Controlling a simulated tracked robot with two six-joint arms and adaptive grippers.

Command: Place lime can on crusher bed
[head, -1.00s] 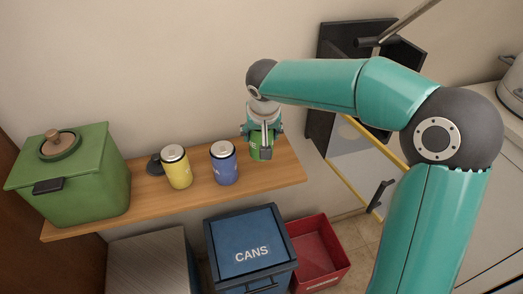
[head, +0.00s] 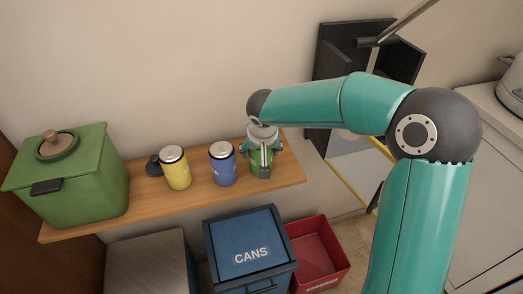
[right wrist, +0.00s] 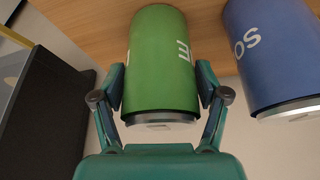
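The lime can (head: 257,168) is bright green and upright at the right end of the wooden shelf. My right gripper (head: 262,157) points down at it, with its fingers on either side of the can. In the right wrist view the green can (right wrist: 160,65) sits between the two fingertips (right wrist: 161,88), which press close to its sides. Its silver end faces the camera. The black can crusher (head: 345,62) with a metal lever is on the wall at the right; my right arm hides part of it, and I cannot make out its bed. My left gripper is out of view.
A blue can (head: 222,165) and a yellow can (head: 176,170) stand left of the lime can on the shelf (head: 285,172). A green lidded box (head: 85,185) is at the left end. Below are a blue CANS bin (head: 245,235) and a red bin (head: 318,255).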

